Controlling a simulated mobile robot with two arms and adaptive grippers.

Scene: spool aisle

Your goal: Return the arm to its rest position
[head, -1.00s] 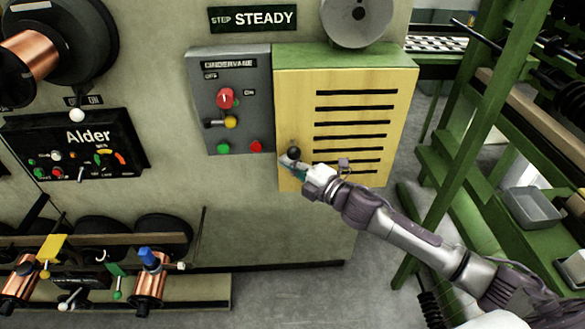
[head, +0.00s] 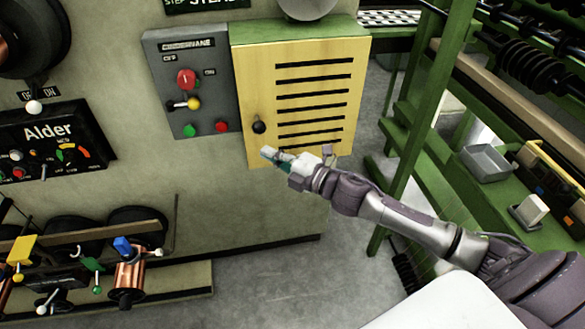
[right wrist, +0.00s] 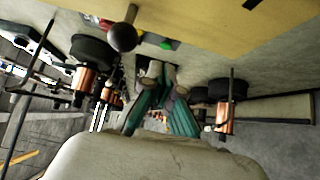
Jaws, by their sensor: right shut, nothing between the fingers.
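My right arm reaches in from the lower right of the head view. Its gripper (head: 270,156) is shut and empty, just below and right of the black knob (head: 259,127) on the yellow slotted cabinet door (head: 300,100). A small gap shows between fingertips and knob. In the right wrist view the teal-padded fingers (right wrist: 160,95) are together, and the black knob (right wrist: 122,37) stands apart from them at the upper left. The door looks closed. My left gripper is not in view.
A grey control box (head: 190,85) with a red rotary knob adjoins the cabinet. A green rack (head: 425,120) with a grey tray (head: 486,163) stands right, near my arm. Copper spools (head: 128,275) sit lower left. Bare floor (head: 290,280) shows below the wall.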

